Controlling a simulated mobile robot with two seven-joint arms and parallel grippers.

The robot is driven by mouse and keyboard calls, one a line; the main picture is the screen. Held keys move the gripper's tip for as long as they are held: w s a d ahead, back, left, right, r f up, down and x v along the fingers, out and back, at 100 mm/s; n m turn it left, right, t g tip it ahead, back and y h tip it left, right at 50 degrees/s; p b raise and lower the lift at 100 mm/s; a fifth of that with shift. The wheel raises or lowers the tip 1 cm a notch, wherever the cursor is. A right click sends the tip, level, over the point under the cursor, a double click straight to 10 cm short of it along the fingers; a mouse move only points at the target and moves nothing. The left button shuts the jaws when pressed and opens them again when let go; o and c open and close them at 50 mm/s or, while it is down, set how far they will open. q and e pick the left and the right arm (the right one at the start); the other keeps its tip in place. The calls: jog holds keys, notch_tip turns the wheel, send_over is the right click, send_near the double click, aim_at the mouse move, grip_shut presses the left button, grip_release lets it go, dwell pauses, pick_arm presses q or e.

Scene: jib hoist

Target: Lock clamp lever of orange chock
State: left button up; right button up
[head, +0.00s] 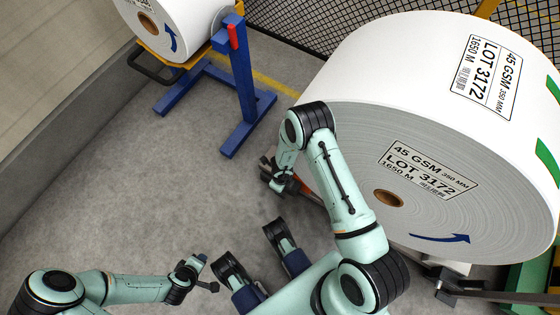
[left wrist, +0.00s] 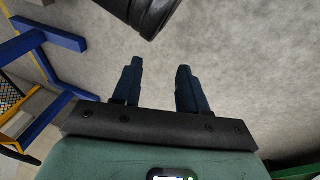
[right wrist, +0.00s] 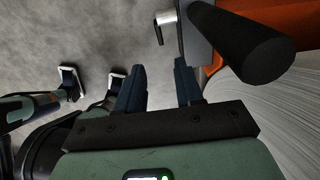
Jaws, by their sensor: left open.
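The orange chock (right wrist: 300,25) fills the upper right corner of the right wrist view, against the big paper roll (head: 440,140). In the head view only slivers of orange show beside the roll's lower left edge. A thick black cylindrical grip (right wrist: 245,45) on a grey plate, seemingly the clamp lever, stands out in front of the chock. My right gripper (right wrist: 159,80) is open and empty, its fingers just below and left of that grip. In the head view it (head: 281,184) is partly hidden by its wrist. My left gripper (head: 206,272) is open and empty, low over the floor.
A second roll (head: 185,25) rests on a blue stand (head: 240,90) at the upper left. Mesh fencing (head: 300,20) runs behind. The grey floor between is clear.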

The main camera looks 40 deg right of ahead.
aim_at(281, 196)
notch_tip(281, 196, down, 12)
jog(key=b, duration=0.3)
jog(key=shift+b, duration=0.35)
jog(key=shift+f, duration=0.35)
pick_arm(q)
jog(key=s+a+f+g, duration=0.1)
jog(key=s+f+g, duration=0.1)
jog(key=s+f, duration=0.4)
jog(key=shift+s+a+f+g, duration=0.15)
jog(key=shift+s+f+g, duration=0.15)
jog(key=shift+s, duration=0.25)
jog(key=shift+r, duration=0.1)
pick_arm(e)
grip_shut()
